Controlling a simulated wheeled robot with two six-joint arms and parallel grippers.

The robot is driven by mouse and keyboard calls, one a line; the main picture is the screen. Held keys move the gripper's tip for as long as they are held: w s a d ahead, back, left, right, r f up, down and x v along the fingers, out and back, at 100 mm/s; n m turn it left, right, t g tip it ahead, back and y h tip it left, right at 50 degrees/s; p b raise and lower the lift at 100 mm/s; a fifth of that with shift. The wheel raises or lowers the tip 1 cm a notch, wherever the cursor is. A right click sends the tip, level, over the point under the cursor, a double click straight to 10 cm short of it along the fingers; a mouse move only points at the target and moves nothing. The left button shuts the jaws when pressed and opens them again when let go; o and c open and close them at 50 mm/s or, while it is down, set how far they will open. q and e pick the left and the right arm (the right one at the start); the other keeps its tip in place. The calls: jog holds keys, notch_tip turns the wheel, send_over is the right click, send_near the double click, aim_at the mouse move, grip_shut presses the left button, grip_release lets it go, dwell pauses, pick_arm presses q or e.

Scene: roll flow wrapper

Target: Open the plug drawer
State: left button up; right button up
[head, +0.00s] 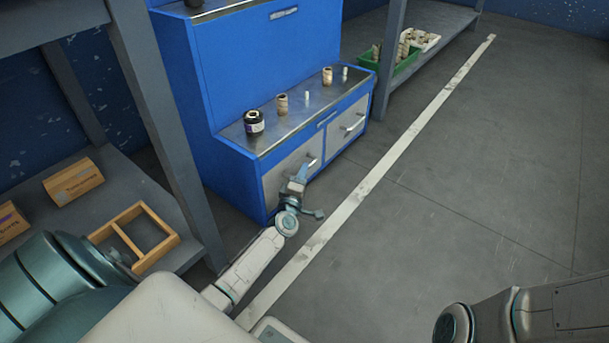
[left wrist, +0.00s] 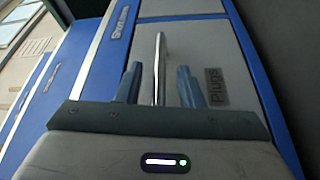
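The plug drawer (head: 285,180) is the near, grey-fronted drawer low in the blue cabinet and looks shut. In the left wrist view the drawer front (left wrist: 205,45) carries a "Plugs" label (left wrist: 216,87). Its metal bar handle (left wrist: 158,65) stands between the two fingers of my left gripper (left wrist: 159,88). The fingers are apart, with a gap visible on each side of the handle. In the head view my left gripper (head: 299,173) is at this drawer's front, partly hiding it. My right gripper is out of view; only part of my right arm shows at lower right.
A second drawer (head: 347,126) is beside it. A dark jar (head: 254,122) and several small rolls stand on the cabinet ledge. At left, a shelf holds a wooden tray (head: 150,258) and boxes (head: 73,181). The floor (head: 440,190) right of the white line is clear.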

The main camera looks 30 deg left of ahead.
pick_arm(q)
jog(key=shift+x, duration=1.05)
grip_shut()
